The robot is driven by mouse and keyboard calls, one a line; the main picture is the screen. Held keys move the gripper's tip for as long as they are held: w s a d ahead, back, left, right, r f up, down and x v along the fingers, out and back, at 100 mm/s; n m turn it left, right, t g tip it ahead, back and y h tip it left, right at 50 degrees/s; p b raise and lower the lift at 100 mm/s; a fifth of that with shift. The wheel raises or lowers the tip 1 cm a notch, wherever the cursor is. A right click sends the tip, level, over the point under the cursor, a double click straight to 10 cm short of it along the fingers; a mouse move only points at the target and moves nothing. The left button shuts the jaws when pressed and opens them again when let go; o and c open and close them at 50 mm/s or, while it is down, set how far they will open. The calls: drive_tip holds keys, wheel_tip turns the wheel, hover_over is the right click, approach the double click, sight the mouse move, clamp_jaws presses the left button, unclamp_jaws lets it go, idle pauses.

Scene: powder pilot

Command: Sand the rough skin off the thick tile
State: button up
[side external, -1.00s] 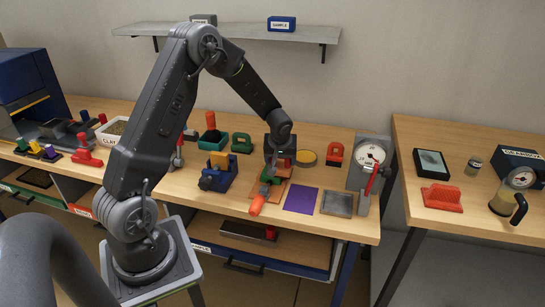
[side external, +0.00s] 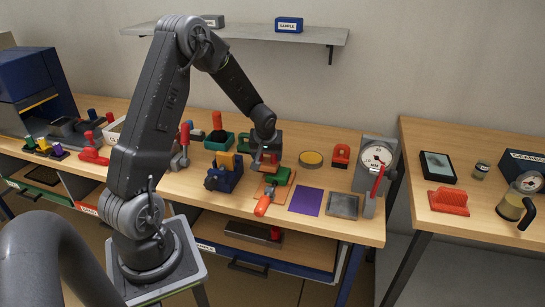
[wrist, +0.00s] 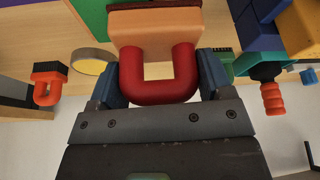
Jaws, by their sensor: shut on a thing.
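My gripper (side external: 264,146) is shut on the red U-shaped handle (wrist: 158,88) of a tan sanding block (wrist: 158,28). The red handle also shows in the side view (side external: 265,159), just behind a green block. The green block (side external: 279,176) sits on an orange-brown board (side external: 262,190) with an orange-red handle (side external: 263,206) at its front. Green also shows at the top left of the wrist view. I cannot tell the thick tile apart from these parts, nor whether the sanding block touches anything; its underside is hidden.
A purple sheet (side external: 306,201) and a grey plate (side external: 342,205) lie right of the board. A dial gauge (side external: 374,160) stands at the right end. A blue and yellow fixture (side external: 224,172) stands close on the left. A yellow disc (side external: 311,159) lies behind.

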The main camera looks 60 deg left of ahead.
drive_tip(key=shift+r, duration=3.6)
drive_tip(key=shift+w, duration=0.15)
